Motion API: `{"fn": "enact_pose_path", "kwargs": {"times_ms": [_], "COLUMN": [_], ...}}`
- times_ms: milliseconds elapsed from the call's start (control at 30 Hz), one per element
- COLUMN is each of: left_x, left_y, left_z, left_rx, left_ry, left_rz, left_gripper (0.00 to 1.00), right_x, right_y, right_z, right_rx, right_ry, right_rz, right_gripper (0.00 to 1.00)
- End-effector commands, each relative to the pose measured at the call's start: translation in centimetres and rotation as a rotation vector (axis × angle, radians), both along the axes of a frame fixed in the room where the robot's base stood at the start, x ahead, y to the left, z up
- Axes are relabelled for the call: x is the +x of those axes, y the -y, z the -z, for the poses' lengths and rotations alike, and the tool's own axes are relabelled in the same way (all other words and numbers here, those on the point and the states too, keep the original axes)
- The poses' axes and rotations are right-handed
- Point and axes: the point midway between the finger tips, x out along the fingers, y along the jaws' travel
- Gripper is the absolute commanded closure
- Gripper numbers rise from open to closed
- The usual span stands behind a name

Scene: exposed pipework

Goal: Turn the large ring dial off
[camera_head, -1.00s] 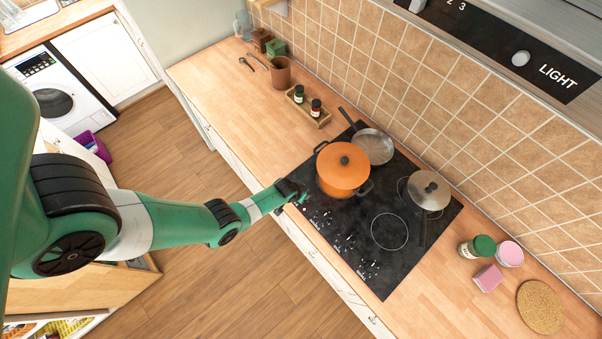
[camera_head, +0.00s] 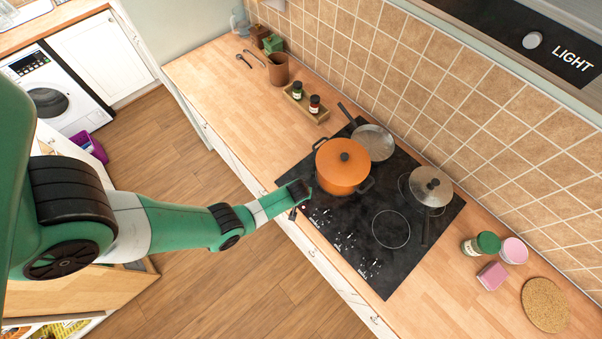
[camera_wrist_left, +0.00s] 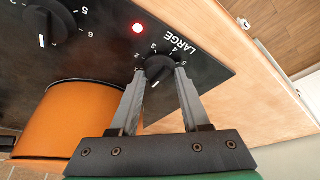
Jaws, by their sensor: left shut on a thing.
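The large ring dial (camera_wrist_left: 158,68) is a black knob on the dark hob panel, beside the word LARGE and white numbers in the left wrist view. My left gripper (camera_wrist_left: 160,75) is shut on this dial, one grey finger on each side. The fingers partly cover the dial's lower numbers, and I cannot tell its exact setting. A red light (camera_wrist_left: 138,28) is lit beside it. In the head view my left gripper (camera_head: 297,203) is at the hob's left front corner, and the dial there is too small to make out. My right gripper is not in view.
An orange pot (camera_head: 342,167) stands on the hob close behind my left gripper; it also shows in the left wrist view (camera_wrist_left: 70,120). Another dial (camera_wrist_left: 45,22) is nearby. A pan (camera_head: 373,143) and a lidded pot (camera_head: 431,187) stand farther back.

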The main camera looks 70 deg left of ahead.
Motion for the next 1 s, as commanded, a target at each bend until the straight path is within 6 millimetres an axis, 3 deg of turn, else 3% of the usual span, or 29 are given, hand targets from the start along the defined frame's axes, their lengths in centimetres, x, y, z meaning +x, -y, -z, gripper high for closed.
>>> {"fn": "enact_pose_path", "kwargs": {"times_ms": [167,200,367,733,1000], "left_x": [0.0,0.0,0.0,-0.1,-0.9], "left_y": [0.0,0.0,0.0,0.2,1.5], "left_z": [0.0,0.0,0.0,-0.7,-5.1], "left_rx": [-0.001,-0.001,-0.001,-0.001,-0.001], "left_ry": [0.000,0.000,0.000,-0.001,-0.001], "left_rz": [-0.002,-0.002,-0.001,0.001,0.002], "left_gripper": [1.00,0.50,0.24,0.24,0.24], "right_x": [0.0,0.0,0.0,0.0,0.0], "right_y": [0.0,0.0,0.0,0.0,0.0], "right_z": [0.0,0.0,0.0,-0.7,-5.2], "right_rx": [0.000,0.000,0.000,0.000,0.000], "right_ry": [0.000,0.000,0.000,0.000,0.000], "right_rz": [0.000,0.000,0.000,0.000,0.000], "right_gripper": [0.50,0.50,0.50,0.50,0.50]}}
